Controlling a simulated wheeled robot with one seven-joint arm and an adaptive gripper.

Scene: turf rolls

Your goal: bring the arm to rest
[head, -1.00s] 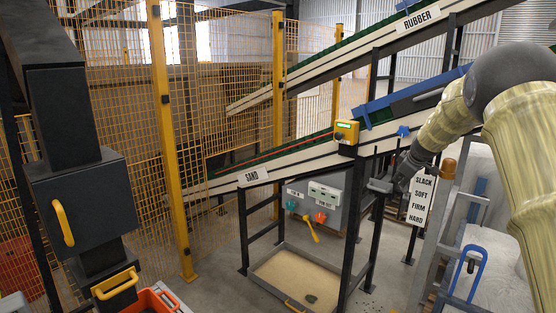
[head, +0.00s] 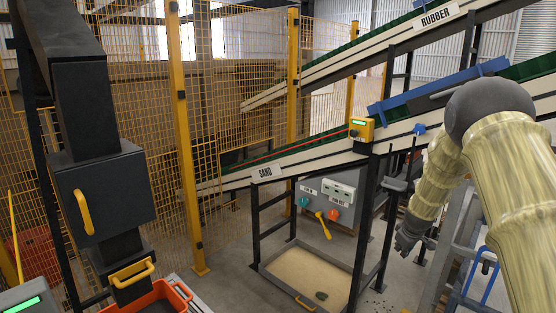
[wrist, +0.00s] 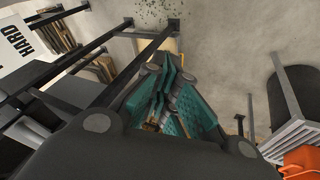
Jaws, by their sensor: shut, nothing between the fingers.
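My gripper (head: 405,240) hangs at the end of my pale yellow arm on the right of the head view, pointing down. It is right of the sand tray (head: 271,271) and in front of the black conveyor legs, apart from both as far as I can see. In the wrist view my gripper (wrist: 172,92) shows its teal-padded fingers drawn together with nothing held between them. The fingertips are small in the head view.
Conveyors labelled SAND (head: 265,172) and RUBBER (head: 436,18) slope across the back. A dark box machine (head: 105,200) with yellow handles stands left, above an orange bin (head: 179,289). The wrist view shows the HARD sign (wrist: 22,42) and dark bars beside my gripper.

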